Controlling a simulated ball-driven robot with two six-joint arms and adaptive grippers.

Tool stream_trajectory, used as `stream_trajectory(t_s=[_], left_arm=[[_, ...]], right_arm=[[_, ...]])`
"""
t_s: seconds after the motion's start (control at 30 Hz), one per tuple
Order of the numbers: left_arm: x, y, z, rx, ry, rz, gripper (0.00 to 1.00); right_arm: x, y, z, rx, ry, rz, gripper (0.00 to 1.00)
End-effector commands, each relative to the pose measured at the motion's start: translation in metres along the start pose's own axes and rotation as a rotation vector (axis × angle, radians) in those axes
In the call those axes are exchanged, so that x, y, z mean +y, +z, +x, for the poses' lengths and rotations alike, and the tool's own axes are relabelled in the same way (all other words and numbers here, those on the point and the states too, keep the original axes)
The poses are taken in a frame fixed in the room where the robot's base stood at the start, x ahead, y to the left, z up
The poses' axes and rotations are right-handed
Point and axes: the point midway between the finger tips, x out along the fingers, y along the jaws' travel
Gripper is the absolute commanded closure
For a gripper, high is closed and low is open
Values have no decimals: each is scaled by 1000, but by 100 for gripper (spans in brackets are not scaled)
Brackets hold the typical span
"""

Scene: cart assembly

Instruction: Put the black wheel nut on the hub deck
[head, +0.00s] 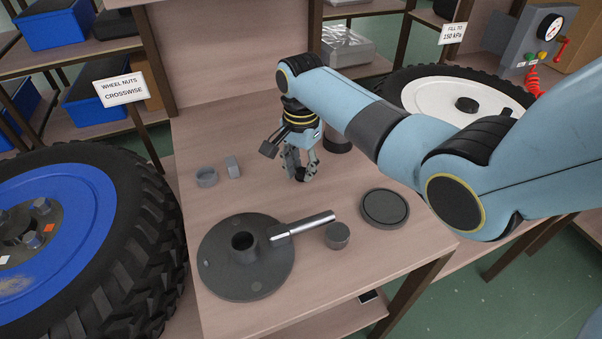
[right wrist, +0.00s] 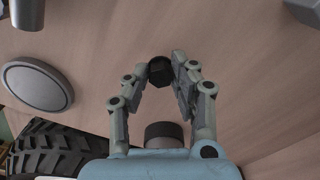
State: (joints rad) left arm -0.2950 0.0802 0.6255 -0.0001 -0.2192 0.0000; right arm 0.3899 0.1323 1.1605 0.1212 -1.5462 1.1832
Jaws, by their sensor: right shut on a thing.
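My right gripper (head: 301,178) is over the middle of the workbench, fingers pointing down. In the right wrist view its fingers (right wrist: 162,76) are shut on a small black hexagonal nut (right wrist: 160,70) at their tips. In the head view the fingers largely hide the nut. The likely hub deck is a dark round plate (head: 222,274) with a raised hollow tube, at the near left of the bench. The gripper is behind this plate and slightly to its right, apart from it. My left gripper is not in view.
A round dark disc (head: 385,208) lies to the right. A grey ring (head: 206,177) and small block (head: 233,166) stand left. A blue-rimmed wheel (head: 70,200) flanks the bench.

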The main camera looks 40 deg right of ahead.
Motion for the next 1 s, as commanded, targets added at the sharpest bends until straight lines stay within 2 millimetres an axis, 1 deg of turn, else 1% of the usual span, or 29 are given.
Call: stream_trajectory(t_s=[0.03, 0.1, 0.47, 0.5, 0.67, 0.7, 0.9, 1.0], left_arm=[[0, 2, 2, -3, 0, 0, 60], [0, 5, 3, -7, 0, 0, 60], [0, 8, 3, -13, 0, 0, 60], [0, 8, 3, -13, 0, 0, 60], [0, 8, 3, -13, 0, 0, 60], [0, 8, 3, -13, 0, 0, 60], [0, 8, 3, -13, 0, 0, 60], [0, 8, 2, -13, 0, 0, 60]], right_arm=[[0, 0, 8, -1, 1, 0, 100], [0, 0, 14, 0, 0, 0, 100], [0, 0, 17, 0, -1, 0, 100], [0, 0, 18, 0, -1, 0, 75], [0, 0, 18, 0, -1, 0, 54], [0, 0, 18, 0, -1, 0, 52], [0, 0, 17, 0, -1, 0, 52], [0, 0, 13, 1, -2, 0, 52]])
